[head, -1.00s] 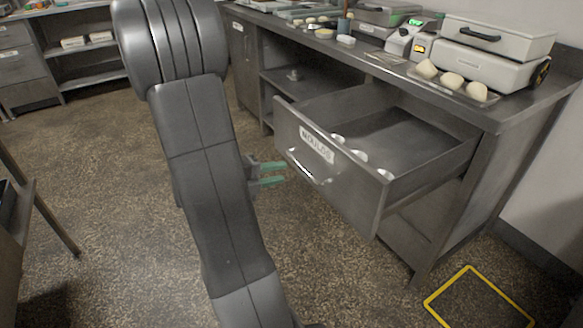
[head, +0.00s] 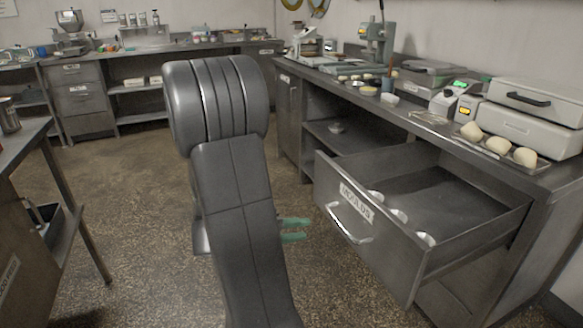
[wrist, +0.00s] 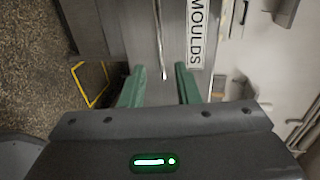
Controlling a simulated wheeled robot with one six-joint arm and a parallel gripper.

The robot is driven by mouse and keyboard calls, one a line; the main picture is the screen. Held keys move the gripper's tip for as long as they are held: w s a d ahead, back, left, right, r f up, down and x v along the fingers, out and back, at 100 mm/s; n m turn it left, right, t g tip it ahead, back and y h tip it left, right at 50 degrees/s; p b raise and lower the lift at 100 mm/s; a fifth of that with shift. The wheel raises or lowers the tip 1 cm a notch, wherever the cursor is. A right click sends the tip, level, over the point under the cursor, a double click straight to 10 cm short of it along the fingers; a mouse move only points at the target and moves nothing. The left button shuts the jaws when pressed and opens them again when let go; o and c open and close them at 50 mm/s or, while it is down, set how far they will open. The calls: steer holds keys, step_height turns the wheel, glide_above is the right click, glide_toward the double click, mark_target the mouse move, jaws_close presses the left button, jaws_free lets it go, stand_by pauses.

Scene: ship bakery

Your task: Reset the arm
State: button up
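My gripper (head: 294,230) shows its green fingertips just past my arm in the head view, left of the open drawer and apart from it. In the wrist view my gripper (wrist: 160,88) has its two green fingers spread apart with nothing between them. The drawer (head: 375,238) labelled MOULDS is pulled out, with several small pale moulds inside. Its front and handle (wrist: 160,45) lie beyond the fingers in the wrist view. Most of the gripper is hidden behind my arm in the head view.
The steel counter (head: 420,125) on the right holds dough balls (head: 498,146) on a tray, a scale and a grey case. Another table (head: 25,135) stands at the left edge. Open speckled floor (head: 130,200) lies between them. A yellow floor marking (wrist: 92,85) shows in the wrist view.

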mark_target(341, 223)
steer(key=b+x, duration=0.2)
steer(key=x, duration=1.1)
steer(key=shift+r, duration=0.1)
